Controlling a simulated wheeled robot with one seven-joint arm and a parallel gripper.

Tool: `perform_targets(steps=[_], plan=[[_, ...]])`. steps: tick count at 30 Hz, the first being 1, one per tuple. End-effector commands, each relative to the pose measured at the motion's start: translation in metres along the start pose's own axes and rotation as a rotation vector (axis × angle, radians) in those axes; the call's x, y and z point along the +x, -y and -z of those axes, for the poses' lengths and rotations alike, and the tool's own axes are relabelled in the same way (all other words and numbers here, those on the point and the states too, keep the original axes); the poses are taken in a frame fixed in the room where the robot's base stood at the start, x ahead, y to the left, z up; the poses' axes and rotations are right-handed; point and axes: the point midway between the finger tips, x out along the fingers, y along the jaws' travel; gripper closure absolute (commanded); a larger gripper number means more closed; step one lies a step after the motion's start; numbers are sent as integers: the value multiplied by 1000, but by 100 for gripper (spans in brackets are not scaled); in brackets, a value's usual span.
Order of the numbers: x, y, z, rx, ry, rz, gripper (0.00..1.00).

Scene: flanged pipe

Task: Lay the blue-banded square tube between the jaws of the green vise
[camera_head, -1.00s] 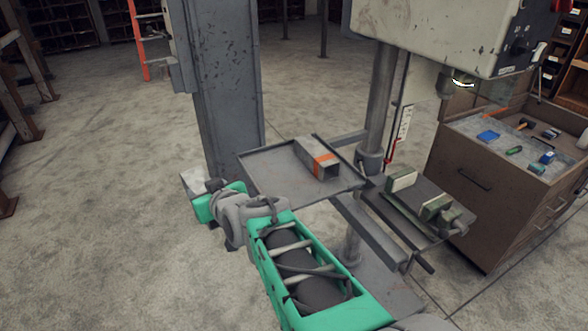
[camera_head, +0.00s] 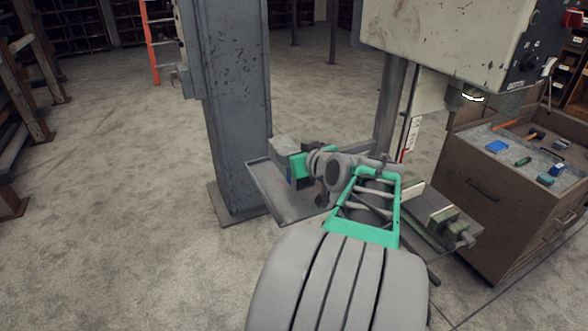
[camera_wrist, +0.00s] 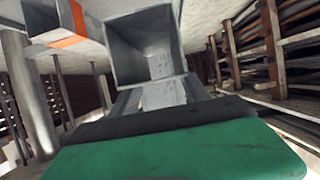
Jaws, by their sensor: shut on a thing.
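My gripper (camera_head: 299,166) is shut on a grey square tube (camera_head: 284,147) above the left part of the tray. A small dark blue patch shows low on this tube. In the wrist view the held tube (camera_wrist: 147,48) shows its open end beyond the green gripper body (camera_wrist: 180,152); no blue band is clear there. An orange-banded square tube (camera_wrist: 68,38) is at upper left in the wrist view. My arm hides it in the head view.
The grey tray (camera_head: 268,201) lies under my gripper, beside a steel column (camera_head: 232,110). The drill press (camera_head: 450,40) overhangs the vise. A brown cabinet (camera_head: 493,205) with small tools on top stands at right. Open floor lies at left.

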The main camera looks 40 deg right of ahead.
Motion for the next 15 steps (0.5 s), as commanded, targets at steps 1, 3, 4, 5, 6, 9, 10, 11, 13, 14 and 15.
perform_targets(steps=[1,3,4,5,6,9,10,11,13,14,15], plan=[[13,-2,-4,4,2,4,100],[30,-6,-15,3,3,4,100],[37,-8,-18,3,1,3,100],[43,-10,-21,2,1,2,100],[49,-11,-25,1,0,2,100],[60,-15,-30,0,-3,0,100],[62,-15,-32,0,-3,0,100],[64,-16,-33,-1,-3,0,100],[71,-17,-40,1,-2,0,100],[73,-17,-46,2,0,1,100],[75,-17,-53,2,-1,0,100]])
